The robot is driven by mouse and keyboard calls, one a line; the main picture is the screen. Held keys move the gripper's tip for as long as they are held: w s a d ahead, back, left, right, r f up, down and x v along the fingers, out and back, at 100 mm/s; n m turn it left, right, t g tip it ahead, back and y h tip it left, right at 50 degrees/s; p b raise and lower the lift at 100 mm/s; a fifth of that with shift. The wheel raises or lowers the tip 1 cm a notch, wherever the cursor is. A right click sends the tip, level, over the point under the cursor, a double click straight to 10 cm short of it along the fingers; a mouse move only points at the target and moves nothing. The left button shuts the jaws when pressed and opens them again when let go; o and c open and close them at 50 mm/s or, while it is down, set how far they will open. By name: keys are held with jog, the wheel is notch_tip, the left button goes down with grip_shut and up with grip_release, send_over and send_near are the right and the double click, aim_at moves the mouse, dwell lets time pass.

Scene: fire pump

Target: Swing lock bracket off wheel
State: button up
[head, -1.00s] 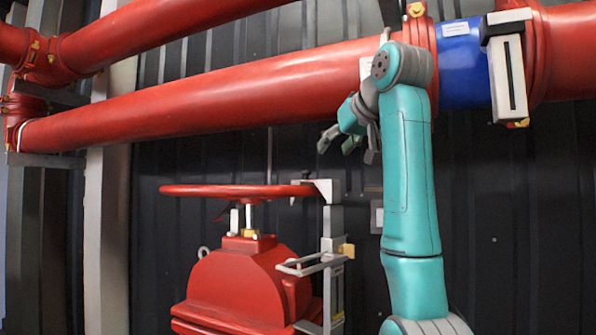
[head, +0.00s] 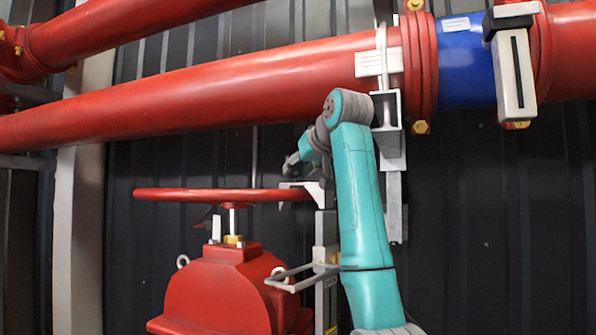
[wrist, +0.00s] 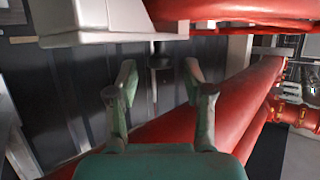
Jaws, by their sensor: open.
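The red handwheel (head: 222,195) sits level on top of the red valve body (head: 225,295). The pale lock bracket (head: 312,190) reaches over the right side of the wheel's rim from a grey upright post (head: 325,250). In the wrist view a pale block, apparently the bracket (wrist: 95,25), is at the upper left, and the red wheel (wrist: 230,10) is at the top. My gripper (head: 292,160) is just above the bracket in the head view. My arm hides part of the post.
A large red pipe (head: 220,95) with a blue band (head: 466,60) runs above. A grey support (head: 390,140) hangs from it close to my arm. The dark ribbed wall at right is clear.

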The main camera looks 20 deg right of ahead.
jog(key=shift+w+f, duration=0.2)
jog(key=shift+w, duration=0.35)
grip_shut()
